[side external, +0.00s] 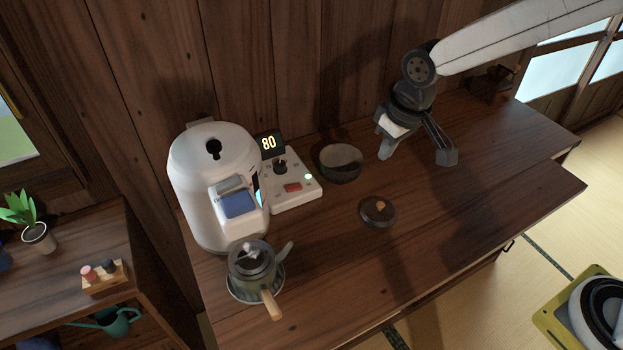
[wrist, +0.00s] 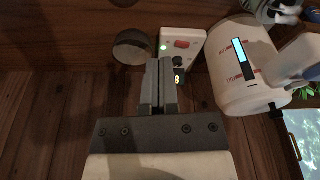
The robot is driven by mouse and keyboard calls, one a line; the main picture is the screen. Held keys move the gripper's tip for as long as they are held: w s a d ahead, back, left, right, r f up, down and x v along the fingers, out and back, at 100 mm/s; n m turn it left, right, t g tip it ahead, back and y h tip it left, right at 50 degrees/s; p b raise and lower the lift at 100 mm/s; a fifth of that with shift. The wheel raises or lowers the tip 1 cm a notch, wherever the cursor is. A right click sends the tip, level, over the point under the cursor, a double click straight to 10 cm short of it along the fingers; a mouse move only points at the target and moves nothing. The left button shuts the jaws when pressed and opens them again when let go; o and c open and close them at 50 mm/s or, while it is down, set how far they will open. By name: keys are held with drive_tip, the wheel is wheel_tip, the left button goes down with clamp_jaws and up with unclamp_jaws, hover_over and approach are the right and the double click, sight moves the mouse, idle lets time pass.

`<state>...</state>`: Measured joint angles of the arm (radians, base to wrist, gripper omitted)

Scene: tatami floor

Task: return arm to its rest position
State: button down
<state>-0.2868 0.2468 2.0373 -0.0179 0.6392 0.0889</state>
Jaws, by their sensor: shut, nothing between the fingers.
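My gripper (side external: 446,156) hangs over the right part of the wooden counter (side external: 490,205) in the side view, empty and clear of the objects. In the wrist view, the two fingers of my gripper (wrist: 159,68) lie side by side, shut with nothing between them. Beyond their tips, the wrist view shows a dark round bowl (wrist: 132,46) and a white control panel (wrist: 185,36). In the side view the bowl (side external: 341,163) stands left of my gripper, apart from it.
A white rounded machine (side external: 186,184) stands at the counter's left, beside the panel (side external: 305,190) and its "80" display (side external: 268,144). A lidded pot with a wooden handle (side external: 268,301) is in front. A small dark round lid (side external: 378,211) lies mid-counter. The counter's front right is clear.

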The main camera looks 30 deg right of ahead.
drive_tip(key=s+d+f+m, duration=0.2)
drive_tip(key=s+d+f, duration=0.3)
drive_tip(key=s+d, duration=0.6)
drive_tip(key=shift+s+d+h, duration=0.3)
drive_tip(key=shift+s+d, duration=0.05)
drive_tip(key=shift+s, duration=0.35)
